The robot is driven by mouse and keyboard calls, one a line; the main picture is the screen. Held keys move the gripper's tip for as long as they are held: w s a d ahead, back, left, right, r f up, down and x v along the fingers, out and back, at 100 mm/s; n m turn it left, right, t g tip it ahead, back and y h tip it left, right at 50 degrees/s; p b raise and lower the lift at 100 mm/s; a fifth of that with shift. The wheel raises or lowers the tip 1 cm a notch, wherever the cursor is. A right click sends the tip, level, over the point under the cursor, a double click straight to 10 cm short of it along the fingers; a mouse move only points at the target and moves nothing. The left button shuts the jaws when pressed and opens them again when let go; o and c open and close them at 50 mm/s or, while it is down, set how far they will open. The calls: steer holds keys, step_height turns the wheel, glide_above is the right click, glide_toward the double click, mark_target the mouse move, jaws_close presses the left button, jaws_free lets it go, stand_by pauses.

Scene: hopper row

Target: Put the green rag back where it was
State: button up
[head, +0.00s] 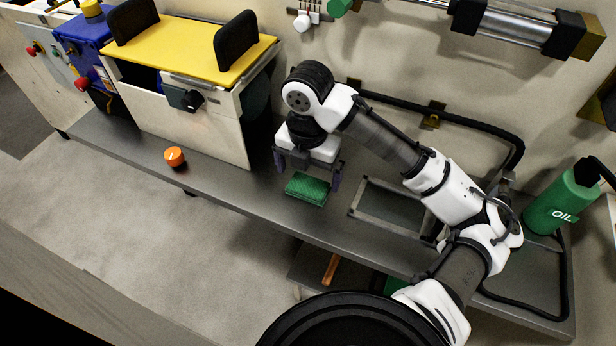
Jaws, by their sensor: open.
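The green rag (307,188) lies folded flat on the grey bench top, near its front edge. My gripper (308,177) is right above and behind it, pointing down, with its fingers apart. One finger is at the rag's left and the other at its right. The rag's back edge is close to the gripper, and I cannot tell whether the fingers touch it. A shallow metal-framed tray (391,211) lies empty on the bench to the right of the rag, partly behind my arm.
A box with a yellow lid (190,48) and black handles stands left. An orange knob (174,157) sits on the bench before it. A green oil bottle (562,200) and black hose (470,120) are right. A lower shelf (310,262) holds an orange-handled item (331,269).

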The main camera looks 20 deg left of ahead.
mark_target(308, 185)
step_height(308, 185, up, 9)
stand_by(0.3)
stand_by(0.5)
